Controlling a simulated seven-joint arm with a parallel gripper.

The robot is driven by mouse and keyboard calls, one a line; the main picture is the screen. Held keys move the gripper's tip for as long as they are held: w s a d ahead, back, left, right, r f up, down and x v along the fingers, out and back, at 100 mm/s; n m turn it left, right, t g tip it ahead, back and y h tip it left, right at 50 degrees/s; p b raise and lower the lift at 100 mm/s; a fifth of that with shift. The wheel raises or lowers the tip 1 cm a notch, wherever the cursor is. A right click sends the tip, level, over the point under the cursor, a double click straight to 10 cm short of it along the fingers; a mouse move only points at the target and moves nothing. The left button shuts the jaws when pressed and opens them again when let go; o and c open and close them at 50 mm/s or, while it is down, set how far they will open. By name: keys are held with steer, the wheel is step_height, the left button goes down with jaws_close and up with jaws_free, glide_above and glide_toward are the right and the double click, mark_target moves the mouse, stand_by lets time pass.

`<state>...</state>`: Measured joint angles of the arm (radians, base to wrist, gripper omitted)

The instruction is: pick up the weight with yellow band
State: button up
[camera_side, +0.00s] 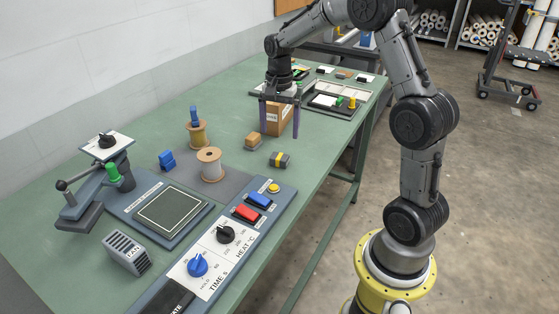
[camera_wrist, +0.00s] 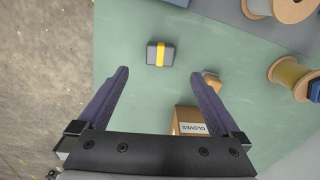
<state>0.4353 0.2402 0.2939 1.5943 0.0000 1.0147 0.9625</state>
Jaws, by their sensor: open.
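The weight (camera_side: 279,160) is a small dark block with a yellow band across its middle. It lies on the green table near the front edge in the side view. It also shows in the wrist view (camera_wrist: 153,54), ahead of the fingertips and a little left of centre. My gripper (camera_side: 279,134) has its purple fingers pointing down and spread, above the table by the gloves box. In the wrist view the two fingers (camera_wrist: 169,75) are wide apart with nothing between their tips. The weight is apart from both fingers.
A brown gloves box (camera_side: 285,118) stands by my fingers, with a small tan block (camera_side: 253,140) nearby. Thread spools (camera_side: 210,164) stand to the left of the weight. A control panel (camera_side: 232,236) with knobs and buttons lies nearer the camera. The table right of the weight is clear.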

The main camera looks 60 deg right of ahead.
mark_target(279, 156)
step_height(279, 156, down, 10)
steer(key=shift+f, duration=0.1)
stand_by(0.4)
steer(key=shift+w, duration=0.1)
jaws_close()
stand_by(0.4)
